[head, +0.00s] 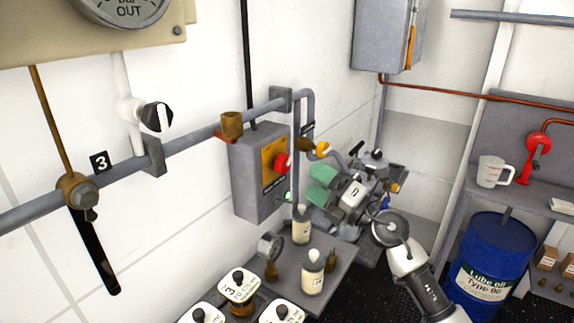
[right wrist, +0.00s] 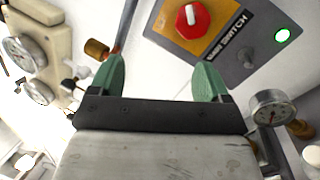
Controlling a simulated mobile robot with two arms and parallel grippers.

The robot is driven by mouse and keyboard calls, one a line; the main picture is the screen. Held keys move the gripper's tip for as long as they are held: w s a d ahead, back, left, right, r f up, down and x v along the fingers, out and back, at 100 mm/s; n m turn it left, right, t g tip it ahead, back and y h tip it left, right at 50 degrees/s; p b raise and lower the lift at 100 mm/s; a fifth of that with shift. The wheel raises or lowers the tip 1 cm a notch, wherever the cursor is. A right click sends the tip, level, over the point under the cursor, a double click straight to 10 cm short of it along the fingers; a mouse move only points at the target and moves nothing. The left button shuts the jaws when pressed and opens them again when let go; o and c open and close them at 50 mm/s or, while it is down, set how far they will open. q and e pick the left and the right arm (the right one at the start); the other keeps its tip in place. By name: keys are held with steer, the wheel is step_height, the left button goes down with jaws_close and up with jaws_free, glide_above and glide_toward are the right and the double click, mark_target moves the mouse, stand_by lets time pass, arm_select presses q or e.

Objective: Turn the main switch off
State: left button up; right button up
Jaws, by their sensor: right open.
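The main switch is a red rotary knob (head: 282,163) on a yellow plate on the front of a grey wall box (head: 252,185). In the right wrist view the knob (right wrist: 193,20) shows a white pointer mark, and part of the label "SWITCH" is readable beside it. A lit green lamp (right wrist: 283,35) is on the same box. My right gripper (head: 317,184) is in front of the box, to the right of the knob and apart from it. Its green-padded fingers (right wrist: 160,78) are spread and empty, facing the panel. My left gripper is not in view.
A grey pipe with a brass valve (head: 232,124) runs past the box. Below it, a shelf (head: 335,262) holds bottles (head: 313,272) and a gauge (head: 270,246). A blue oil drum (head: 490,262) stands at right, beside a bench with a white jug (head: 491,172).

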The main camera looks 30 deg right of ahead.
mark_target(288, 165)
steer(key=w+n+g+p, duration=0.1)
steer(key=w, duration=0.2)
steer(key=w+n+g+p, duration=0.1)
steer(key=w, duration=0.2)
steer(key=w+n+g+p, duration=0.1)
steer(key=w, duration=0.3)
steer(key=shift+h, duration=0.4)
steer(key=shift+w+a+f+p, duration=0.2)
steer(key=shift+w+p, duration=0.15)
steer(key=shift+w, duration=0.2)
steer(key=c, duration=0.9)
steer(key=shift+c, duration=0.2)
